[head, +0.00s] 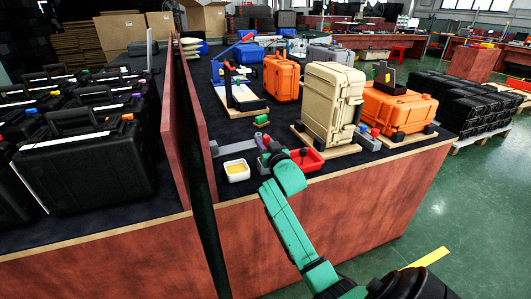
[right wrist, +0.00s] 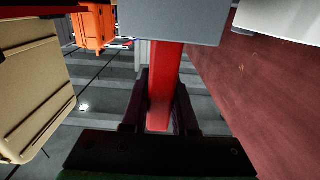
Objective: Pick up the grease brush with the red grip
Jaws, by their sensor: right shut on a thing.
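My right gripper (head: 274,152) is at the front edge of the table, beside the red tray (head: 310,163). In the right wrist view its two dark fingers (right wrist: 159,110) are shut around a red grip (right wrist: 166,75), one on each side. The red grip runs up to a grey block (right wrist: 170,24), which I take for part of the brush or its holder; I cannot tell which. In the head view my wrist mostly hides the held brush. A white dish with yellow grease (head: 237,170) stands left of the gripper. My left gripper is not in view.
A beige case (head: 332,105) and orange cases (head: 281,78) stand on the table behind and to the right. A tall dark red partition (head: 188,130) rises at the left, with black cases (head: 85,165) beyond it. Small tools lie near the gripper.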

